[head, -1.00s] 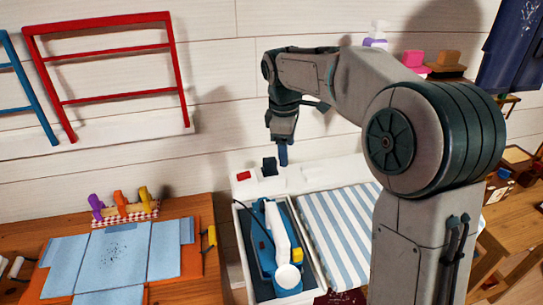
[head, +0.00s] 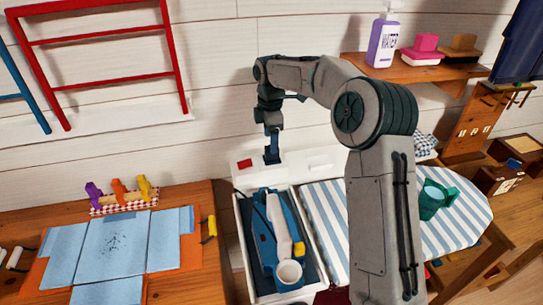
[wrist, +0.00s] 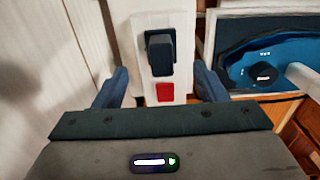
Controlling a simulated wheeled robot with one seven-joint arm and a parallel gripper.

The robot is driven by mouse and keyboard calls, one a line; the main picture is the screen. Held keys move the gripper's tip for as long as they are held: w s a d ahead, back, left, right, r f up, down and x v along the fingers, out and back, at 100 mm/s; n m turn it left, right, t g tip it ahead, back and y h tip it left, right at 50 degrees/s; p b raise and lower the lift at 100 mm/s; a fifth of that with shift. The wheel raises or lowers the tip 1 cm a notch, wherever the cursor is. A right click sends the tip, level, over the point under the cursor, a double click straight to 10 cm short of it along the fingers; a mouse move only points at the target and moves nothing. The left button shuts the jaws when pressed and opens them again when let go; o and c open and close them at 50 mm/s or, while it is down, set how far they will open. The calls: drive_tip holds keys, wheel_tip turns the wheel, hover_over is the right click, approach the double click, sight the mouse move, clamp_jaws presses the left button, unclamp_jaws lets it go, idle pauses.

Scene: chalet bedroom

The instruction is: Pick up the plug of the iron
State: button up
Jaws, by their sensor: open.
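The iron (head: 264,245), blue and white, lies in a dark-lined white tray on the board. The plug (wrist: 160,52) is a dark block standing on a white socket strip (head: 312,161), near a red switch (head: 245,164). My gripper (head: 272,147) points down at the strip, right at the plug, and mostly hides it in the head view. In the wrist view the open fingers stand left and right of the plug's line, with the plug ahead between them and the red switch (wrist: 165,92) nearer. I see no contact with the plug.
A wooden table with blue cloth (head: 112,245) and coloured pegs (head: 118,190) stands left. The plank wall is close behind the strip. A shelf (head: 420,70) hangs at upper right.

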sight(272, 156)
drive_tip(key=shift+s+d+f+p, duration=0.1)
drive_tip(key=shift+f+p, duration=0.1)
drive_tip(key=shift+f, duration=1.35)
drive_tip(key=shift+d+f+p, duration=0.1)
drive_tip(key=shift+f+p, duration=0.1)
drive_tip(key=shift+f, duration=1.35)
drive_tip(key=c, duration=1.1)
